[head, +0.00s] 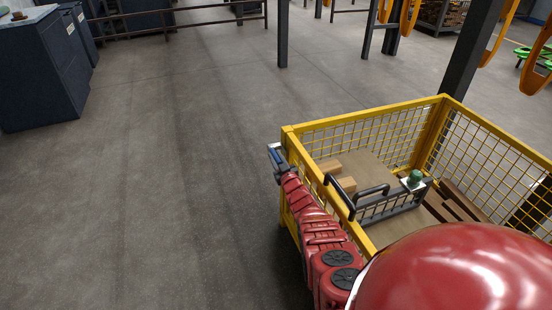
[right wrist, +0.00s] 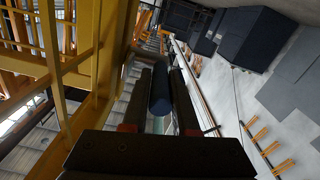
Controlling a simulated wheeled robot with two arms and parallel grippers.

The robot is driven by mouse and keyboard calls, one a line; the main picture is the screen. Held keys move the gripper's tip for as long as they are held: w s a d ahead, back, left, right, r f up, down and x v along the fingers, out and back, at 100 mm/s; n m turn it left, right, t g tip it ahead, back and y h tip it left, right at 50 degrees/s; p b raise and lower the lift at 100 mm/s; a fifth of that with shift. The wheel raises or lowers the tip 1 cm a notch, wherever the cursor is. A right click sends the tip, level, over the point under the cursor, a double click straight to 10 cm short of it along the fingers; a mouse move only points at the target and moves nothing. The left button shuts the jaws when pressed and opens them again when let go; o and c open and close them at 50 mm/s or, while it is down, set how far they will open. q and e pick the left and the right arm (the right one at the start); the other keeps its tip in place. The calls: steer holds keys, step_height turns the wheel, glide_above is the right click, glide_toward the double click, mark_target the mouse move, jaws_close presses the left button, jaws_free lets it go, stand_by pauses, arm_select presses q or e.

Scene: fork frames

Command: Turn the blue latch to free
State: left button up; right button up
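The blue latch (right wrist: 161,92) shows in the right wrist view as a dark blue cylinder between the two fingers of my right gripper (right wrist: 160,86). It fills the gap near the fingertips, so the gripper looks shut on it. My left gripper is not in view.
Inside the cage are cardboard boxes (head: 347,185), a grey wire basket (head: 388,207), a green-topped item (head: 414,178) and brown slats (head: 457,204). Blue cabinets (head: 40,72) stand at the far left. A dark post (head: 471,48) rises behind the cage. The floor left of the cage is clear.

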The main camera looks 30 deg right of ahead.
jaws_close()
stand_by(1.1)
